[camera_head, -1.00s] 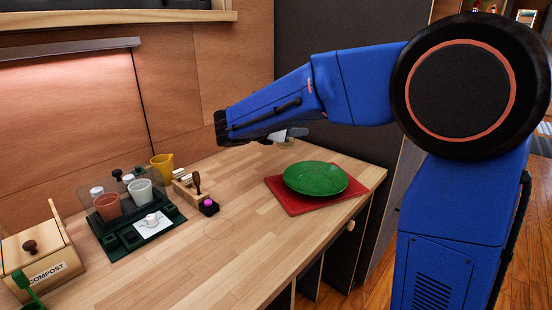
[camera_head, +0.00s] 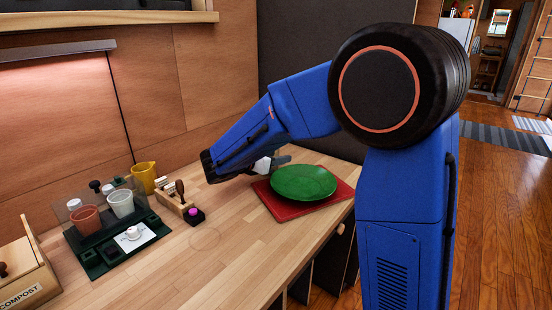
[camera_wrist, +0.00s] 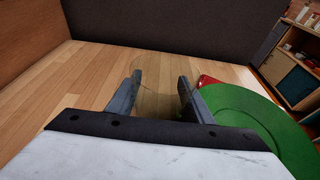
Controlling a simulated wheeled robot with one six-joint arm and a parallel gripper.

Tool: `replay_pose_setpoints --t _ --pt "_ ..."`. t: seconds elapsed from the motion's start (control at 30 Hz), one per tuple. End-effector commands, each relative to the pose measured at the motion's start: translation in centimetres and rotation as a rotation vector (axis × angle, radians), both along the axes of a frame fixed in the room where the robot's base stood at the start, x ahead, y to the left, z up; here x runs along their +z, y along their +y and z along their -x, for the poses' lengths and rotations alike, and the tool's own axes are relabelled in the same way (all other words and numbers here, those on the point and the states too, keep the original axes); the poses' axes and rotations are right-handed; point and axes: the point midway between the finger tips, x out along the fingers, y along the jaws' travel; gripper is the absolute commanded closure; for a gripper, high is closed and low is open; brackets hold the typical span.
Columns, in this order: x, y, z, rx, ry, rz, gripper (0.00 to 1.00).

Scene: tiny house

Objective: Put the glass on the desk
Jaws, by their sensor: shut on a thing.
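The glass (camera_wrist: 157,76) is clear and faint, and shows between the two fingers in the wrist view. My gripper (camera_wrist: 158,92) is shut on it, one finger on each side. In the head view, my gripper (camera_head: 281,161) hangs over the far part of the wooden desk (camera_head: 225,248), to the left of the green plate and partly behind my forearm. The glass is hard to make out there. I cannot tell whether its base touches the desk.
The green plate (camera_head: 304,182) lies on a red mat (camera_head: 343,197), close to my gripper's right. A yellow jug (camera_head: 145,176), a dark green tray (camera_head: 96,265) with cups and a compost box (camera_head: 28,281) stand left. The desk's front middle is clear.

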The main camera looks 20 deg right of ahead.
Motion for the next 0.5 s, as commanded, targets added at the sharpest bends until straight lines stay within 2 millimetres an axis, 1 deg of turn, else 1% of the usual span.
replay_pose_setpoints --t 0.07,0.27,0.43,0.47,0.5 --pt "-0.37 -0.01 0.02 0.000 -0.001 -0.001 0.80" --pt "-0.33 0.00 0.01 0.000 -0.002 -0.001 0.80" --pt "-0.69 0.00 0.01 0.001 -0.001 -0.001 0.80" --pt "-0.66 0.00 0.01 0.001 -0.001 -0.001 0.46" --pt "-0.65 -0.01 0.01 0.001 -0.001 -0.001 0.45"
